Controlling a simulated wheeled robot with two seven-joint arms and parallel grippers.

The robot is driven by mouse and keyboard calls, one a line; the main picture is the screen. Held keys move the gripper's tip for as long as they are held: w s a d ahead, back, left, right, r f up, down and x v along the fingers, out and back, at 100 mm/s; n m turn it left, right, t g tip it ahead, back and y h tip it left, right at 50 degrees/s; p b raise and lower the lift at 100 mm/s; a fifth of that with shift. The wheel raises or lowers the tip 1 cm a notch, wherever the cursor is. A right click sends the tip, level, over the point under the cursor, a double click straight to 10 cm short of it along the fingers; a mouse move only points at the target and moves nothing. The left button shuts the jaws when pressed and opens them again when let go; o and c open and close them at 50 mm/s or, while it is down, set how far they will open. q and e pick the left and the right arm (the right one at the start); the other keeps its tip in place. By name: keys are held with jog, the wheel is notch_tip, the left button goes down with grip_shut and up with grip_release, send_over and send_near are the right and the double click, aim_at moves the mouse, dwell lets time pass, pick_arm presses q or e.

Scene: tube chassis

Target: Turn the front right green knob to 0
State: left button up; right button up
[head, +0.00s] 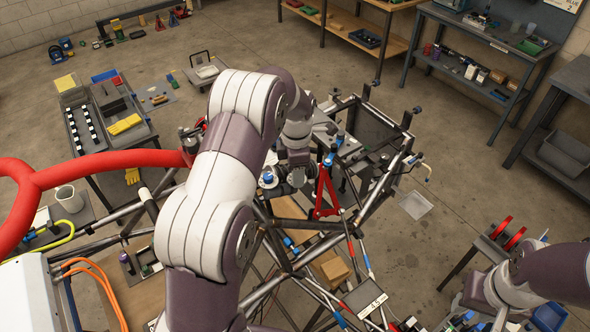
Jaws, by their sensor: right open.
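No green knob shows clearly enough to name as the front right one. My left arm reaches up through the middle of the view over the tube chassis (320,227). My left gripper (292,178) is at its far part, close to the tubes; its fingers are too small and partly hidden to tell whether they are open, or touch anything. My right arm bends in from the lower right. My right gripper (464,320) is low at the bottom edge, right of the chassis, open; what lies between its fingers is unclear.
A red tubular frame (95,165) crosses the left side. A grey cart (152,137) with trays stands behind it. Workbenches (500,48) line the back right. Bare floor lies between the chassis and the benches.

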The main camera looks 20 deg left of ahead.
pick_arm(q)
jog(key=shift+a+f, duration=0.1)
jog(key=shift+a, duration=0.15)
jog(key=c, duration=0.5)
jog(key=shift+w, duration=0.1)
grip_shut()
jog(key=shift+d, duration=0.15)
